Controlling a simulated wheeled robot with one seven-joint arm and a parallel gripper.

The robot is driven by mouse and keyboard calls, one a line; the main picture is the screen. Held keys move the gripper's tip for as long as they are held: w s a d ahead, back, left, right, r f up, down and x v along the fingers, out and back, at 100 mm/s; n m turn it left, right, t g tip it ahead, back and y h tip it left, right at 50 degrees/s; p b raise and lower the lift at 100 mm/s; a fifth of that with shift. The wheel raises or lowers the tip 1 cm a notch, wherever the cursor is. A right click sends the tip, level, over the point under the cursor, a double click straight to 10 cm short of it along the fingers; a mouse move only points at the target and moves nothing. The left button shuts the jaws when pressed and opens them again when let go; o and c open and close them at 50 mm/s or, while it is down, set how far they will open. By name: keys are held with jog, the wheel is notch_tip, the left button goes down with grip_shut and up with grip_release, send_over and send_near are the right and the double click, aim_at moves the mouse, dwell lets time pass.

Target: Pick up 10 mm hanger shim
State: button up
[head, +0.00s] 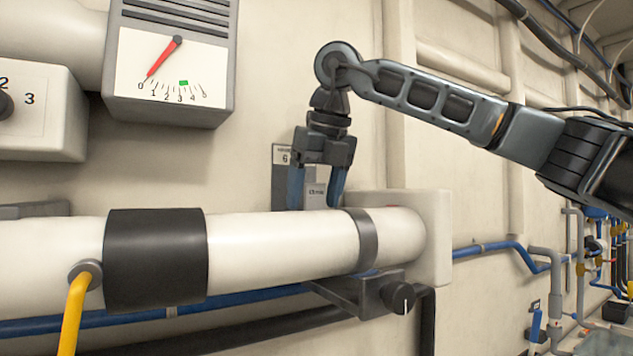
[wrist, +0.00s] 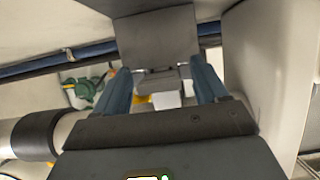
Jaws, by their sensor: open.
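My gripper (head: 315,201) is open and points down just above the white pipe, in front of the wall. Behind and between its blue fingers is a light grey plate (head: 316,190) with a small label ending in "mm"; the number is not clearly readable. It sits against a dark grey holder (head: 280,192) with a white "6" tag. I cannot tell whether this plate is the 10 mm hanger shim. The wrist view shows the open fingers (wrist: 160,72), with a small grey block (wrist: 162,82) and a pale piece (wrist: 167,100) between them. Contact with the fingers is not visible.
The white pipe (head: 275,242) runs below, with a black sleeve (head: 155,257), a grey strap (head: 361,240) and a bracket with a knob (head: 397,296). A gauge (head: 172,62) and dial box (head: 40,110) hang upper left. Blue pipes (head: 500,246) run right.

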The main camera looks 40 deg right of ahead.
jog(key=shift+c, duration=0.2)
jog(key=c, duration=1.1)
jog(key=shift+r, duration=4.75)
